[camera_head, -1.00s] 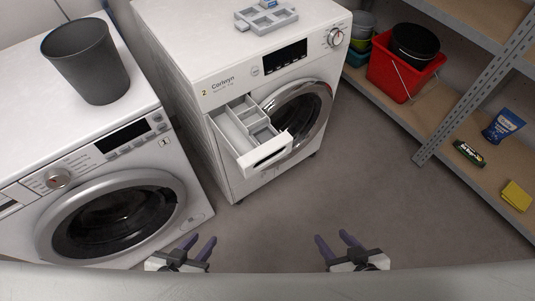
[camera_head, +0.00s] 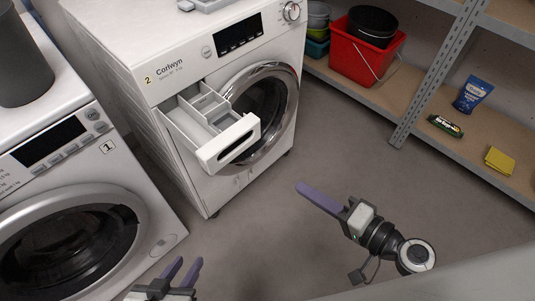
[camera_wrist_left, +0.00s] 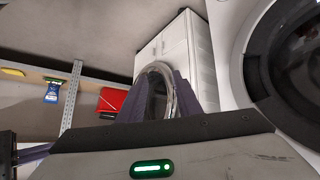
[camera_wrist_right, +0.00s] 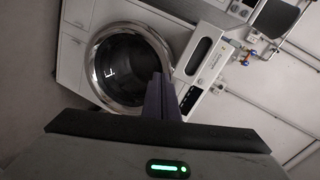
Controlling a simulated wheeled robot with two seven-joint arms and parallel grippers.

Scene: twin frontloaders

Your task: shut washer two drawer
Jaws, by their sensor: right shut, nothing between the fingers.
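Washer two (camera_head: 172,75) is white and marked "2", in the middle left of the head view. Its detergent drawer (camera_head: 229,144) is pulled out at the top left of its front, with open compartments showing. My right gripper (camera_head: 302,188) is shut and empty, in front of the washer and to the right of the drawer, apart from it. The right wrist view shows the washer's round door (camera_wrist_right: 125,65) and the drawer front (camera_wrist_right: 198,57) beyond the closed fingers. My left gripper (camera_head: 188,262) is open and empty, low in the head view, in front of the washers.
Washer one (camera_head: 107,147), marked "1", stands at the left with a grey bin (camera_head: 22,60) on top. A metal shelf (camera_head: 400,125) on the right holds a red bucket (camera_head: 360,62), a blue pouch (camera_head: 472,95) and a yellow cloth (camera_head: 499,160). The floor between is clear.

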